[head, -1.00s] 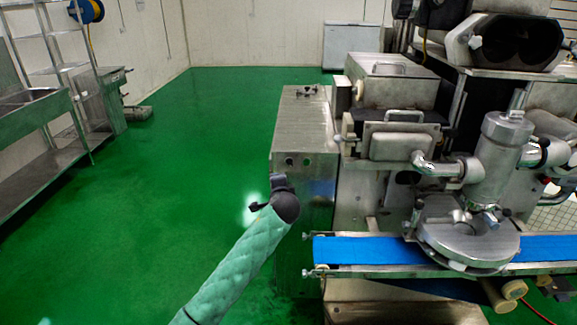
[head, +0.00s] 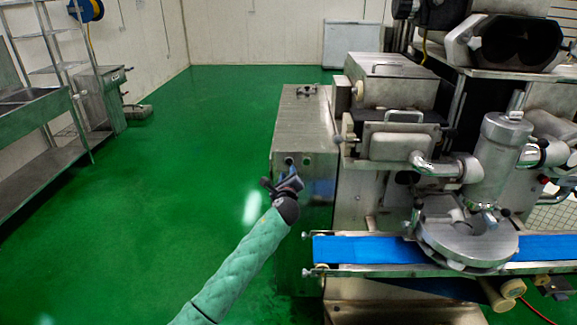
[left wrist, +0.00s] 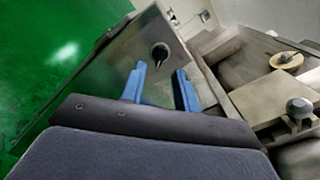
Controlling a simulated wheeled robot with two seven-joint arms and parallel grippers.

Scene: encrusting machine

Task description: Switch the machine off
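The steel machine (head: 395,190) stands on the right. Its box-shaped cabinet (head: 318,135) has two small dark round controls on the upper front face, a left one (head: 289,160) and a right one (head: 306,162). My left gripper (head: 290,172) is just in front of that face, close to the left control. In the left wrist view its two blue fingers (left wrist: 159,70) are apart with nothing between them. A black round knob with a pale mark (left wrist: 160,53) shows just beyond the fingertips on the metal panel; I cannot tell whether they touch it. My right gripper is not in view.
A blue conveyor belt (head: 365,250) sticks out at the machine's front, right of my left arm. A steel sink table (head: 40,125) and shelf rack (head: 57,68) stand at the far left. The green floor (head: 180,180) between is clear.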

